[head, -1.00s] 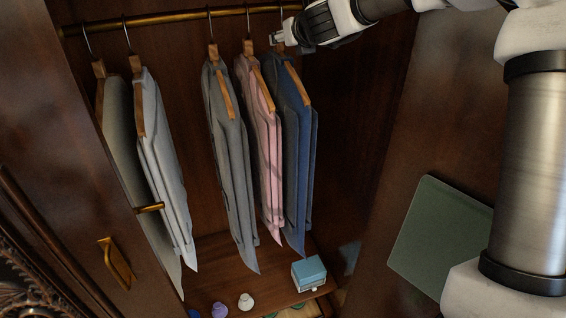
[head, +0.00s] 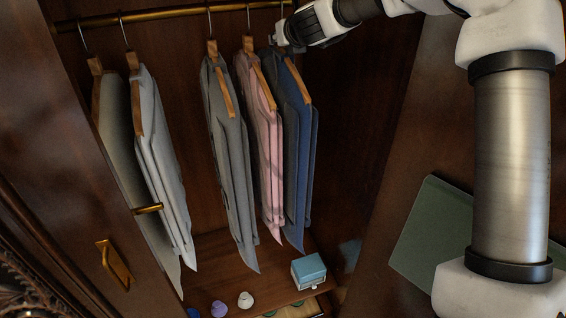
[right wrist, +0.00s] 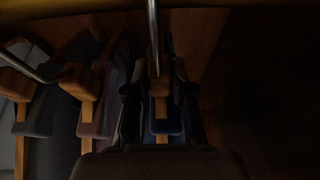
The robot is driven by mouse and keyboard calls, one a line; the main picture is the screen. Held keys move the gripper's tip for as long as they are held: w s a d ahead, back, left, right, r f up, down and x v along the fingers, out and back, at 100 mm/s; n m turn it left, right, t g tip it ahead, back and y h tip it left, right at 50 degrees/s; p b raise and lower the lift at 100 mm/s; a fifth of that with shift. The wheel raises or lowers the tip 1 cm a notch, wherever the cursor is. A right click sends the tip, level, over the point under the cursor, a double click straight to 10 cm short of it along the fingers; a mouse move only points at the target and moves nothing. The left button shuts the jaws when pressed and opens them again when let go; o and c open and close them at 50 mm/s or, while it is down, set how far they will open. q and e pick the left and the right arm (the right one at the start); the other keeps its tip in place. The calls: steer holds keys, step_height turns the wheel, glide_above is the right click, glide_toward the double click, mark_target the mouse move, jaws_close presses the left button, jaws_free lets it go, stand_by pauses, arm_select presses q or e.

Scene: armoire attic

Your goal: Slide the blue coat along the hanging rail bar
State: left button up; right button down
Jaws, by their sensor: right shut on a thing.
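The blue coat (head: 301,150) hangs on a wooden hanger (head: 296,80) at the right end of the row, close beside the pink coat (head: 266,140). The brass rail bar (head: 165,16) runs across the top of the armoire. My right gripper (head: 279,38) is shut on the blue coat's hanger near the top, just below the rail. In the dark right wrist view, the metal hook (right wrist: 153,40) rises from the hanger, and blue cloth (right wrist: 167,128) shows below it. The exact finger contact is hard to see. My left gripper is out of view.
A grey coat (head: 228,150) hangs left of the pink one. Two pale coats hang farther left, across a gap. A blue box (head: 308,270) and small knobs or bottles stand on the armoire floor. The armoire's right side is free of coats.

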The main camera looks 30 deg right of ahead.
steer(key=shift+r, duration=0.15)
steer(key=shift+w, duration=0.1)
steer(key=shift+d, duration=0.1)
steer(key=shift+d, duration=0.15)
steer(key=s+d+p, duration=0.1)
steer(key=d+p, duration=0.1)
steer(key=d, duration=0.4)
steer(key=shift+s+d, duration=0.35)
steer(key=shift+d, duration=0.05)
steer(key=shift+r, duration=0.1)
steer(key=shift+f, duration=0.2)
stand_by(0.4)
